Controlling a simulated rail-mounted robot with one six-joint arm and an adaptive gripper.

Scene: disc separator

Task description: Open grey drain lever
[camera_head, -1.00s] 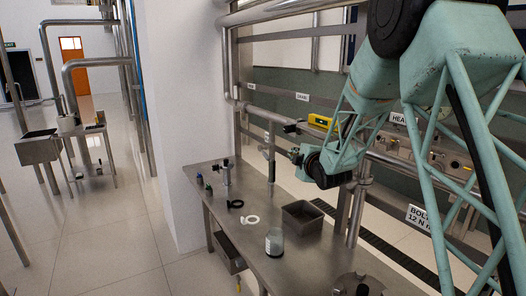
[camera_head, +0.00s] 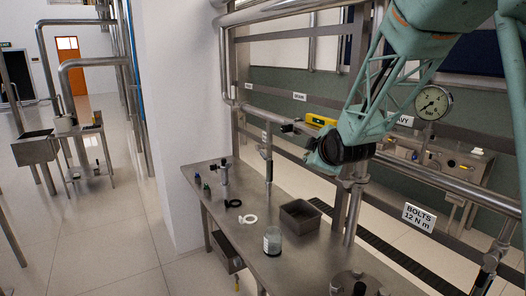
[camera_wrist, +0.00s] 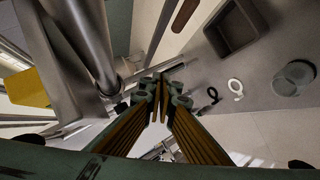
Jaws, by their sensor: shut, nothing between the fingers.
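My gripper (camera_wrist: 161,92) is shut and empty in the wrist view. Its fingertips are close together, over a thin grey metal bar (camera_wrist: 140,74) beside a thick steel pipe (camera_wrist: 88,38); I cannot tell whether they touch it. In the head view my dark wrist hides most of the gripper. An upright metal fitting (camera_head: 267,150) stands left of my wrist, below the rail, beside a dark fitting (camera_head: 289,128). I cannot make out for certain which part is the grey drain lever.
A yellow box (camera_head: 319,119) sits on the rail and shows in the wrist view (camera_wrist: 28,88). The steel table holds a grey tray (camera_head: 300,213), a jar (camera_head: 272,241), a white ring (camera_head: 249,219) and a black ring (camera_head: 233,203). A gauge (camera_head: 433,102) stands at right.

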